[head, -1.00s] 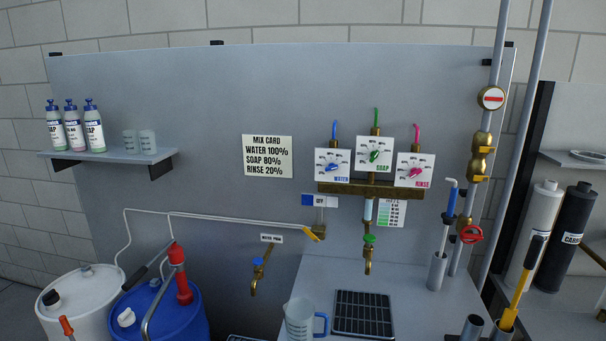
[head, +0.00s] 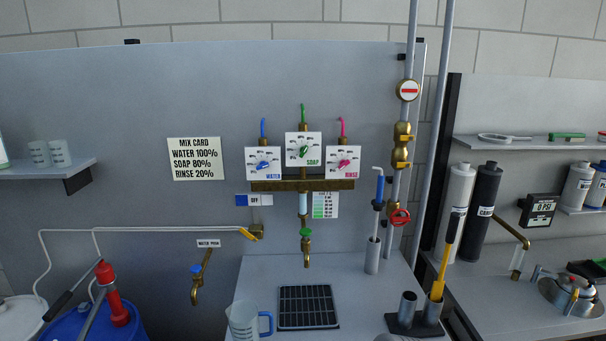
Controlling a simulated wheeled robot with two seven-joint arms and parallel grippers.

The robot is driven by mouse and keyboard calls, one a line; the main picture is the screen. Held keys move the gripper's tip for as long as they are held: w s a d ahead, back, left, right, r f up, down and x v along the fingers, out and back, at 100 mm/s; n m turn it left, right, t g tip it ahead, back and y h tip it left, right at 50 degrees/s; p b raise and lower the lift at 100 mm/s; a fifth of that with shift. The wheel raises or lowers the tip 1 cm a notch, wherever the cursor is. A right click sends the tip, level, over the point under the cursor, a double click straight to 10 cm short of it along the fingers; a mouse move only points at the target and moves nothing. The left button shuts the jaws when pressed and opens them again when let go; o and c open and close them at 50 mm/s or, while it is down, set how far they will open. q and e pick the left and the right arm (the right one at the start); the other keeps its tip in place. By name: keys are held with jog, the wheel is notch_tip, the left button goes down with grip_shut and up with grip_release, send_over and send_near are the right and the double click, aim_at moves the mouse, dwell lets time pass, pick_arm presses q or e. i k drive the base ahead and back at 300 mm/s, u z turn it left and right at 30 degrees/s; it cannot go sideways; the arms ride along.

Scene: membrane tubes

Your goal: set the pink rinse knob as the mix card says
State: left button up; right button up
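The pink rinse knob (head: 344,164) sits on a white dial plate marked RINSE (head: 341,155), the rightmost of three dials above a brass manifold (head: 302,185). Its pointer setting is too small to read. The blue water knob (head: 263,165) is on the left dial and the green soap knob (head: 303,150) on the middle one, set slightly higher. The mix card (head: 194,159) on the grey panel reads WATER 100%, SOAP 80%, RINSE 20%. Neither gripper is in view.
Below the manifold are a brass tap (head: 307,248), a black drain grate (head: 307,306) and a measuring jug (head: 244,320). A vertical pipe with a red valve wheel (head: 399,217) stands right of the dials. The space before the dials is clear.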

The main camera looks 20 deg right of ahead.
aim_at(343, 163)
jog(key=k, duration=0.5)
jog(key=z, duration=1.95)
jog(key=i, duration=1)
jog(key=u, duration=1.95)
